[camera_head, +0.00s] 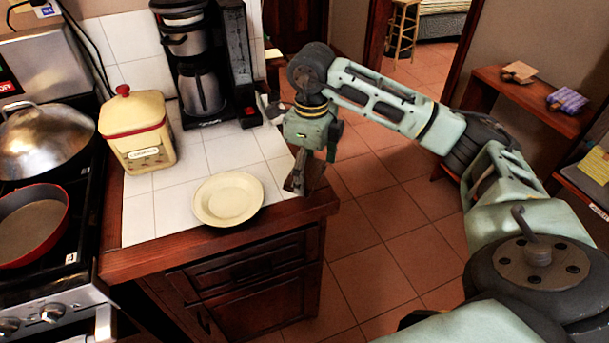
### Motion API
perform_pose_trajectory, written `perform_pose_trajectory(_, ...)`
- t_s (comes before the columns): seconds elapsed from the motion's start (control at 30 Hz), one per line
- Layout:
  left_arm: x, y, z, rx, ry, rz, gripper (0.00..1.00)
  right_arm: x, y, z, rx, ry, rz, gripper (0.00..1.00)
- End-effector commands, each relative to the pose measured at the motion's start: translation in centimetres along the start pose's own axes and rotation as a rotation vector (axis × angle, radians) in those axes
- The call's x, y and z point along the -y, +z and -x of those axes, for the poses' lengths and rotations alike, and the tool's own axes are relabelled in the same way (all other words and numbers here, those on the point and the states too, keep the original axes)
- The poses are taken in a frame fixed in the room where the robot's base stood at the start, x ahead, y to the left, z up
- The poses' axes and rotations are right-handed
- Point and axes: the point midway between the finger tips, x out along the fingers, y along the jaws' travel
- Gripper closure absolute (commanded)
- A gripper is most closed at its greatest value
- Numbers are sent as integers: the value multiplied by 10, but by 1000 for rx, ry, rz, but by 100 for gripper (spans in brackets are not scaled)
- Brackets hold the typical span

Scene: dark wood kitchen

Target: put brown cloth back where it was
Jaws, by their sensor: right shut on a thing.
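A folded tan-brown cloth-like item (520,72) lies on the wooden shelf at the upper right, beside a folded purple cloth (567,101). My left gripper is not in view.
A cream plate (228,199) lies on the white-tiled counter (139,217), left of the gripper. A cream canister (138,131) and a coffee maker (203,85) stand behind it. The stove with a red pan (33,219) is at left. Open tiled floor (385,225) lies right of the counter.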

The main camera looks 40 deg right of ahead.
Motion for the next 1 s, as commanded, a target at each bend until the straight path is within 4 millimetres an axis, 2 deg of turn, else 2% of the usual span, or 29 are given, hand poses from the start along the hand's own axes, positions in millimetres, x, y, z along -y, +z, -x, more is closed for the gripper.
perform_pose_trajectory(0.03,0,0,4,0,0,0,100,3,8,-3,0,3,-1,39)
perform_pose_trajectory(0.2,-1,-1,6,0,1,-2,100,10,21,-13,0,1,0,39)
perform_pose_trajectory(0.53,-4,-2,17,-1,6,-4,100,10,21,-52,-2,0,1,39)
perform_pose_trajectory(0.93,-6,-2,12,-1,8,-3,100,10,22,-59,0,-1,1,39)
perform_pose_trajectory(0.97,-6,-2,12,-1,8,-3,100,10,22,-59,1,-1,1,14)
perform_pose_trajectory(1.0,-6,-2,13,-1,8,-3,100,10,22,-58,1,-1,1,10)
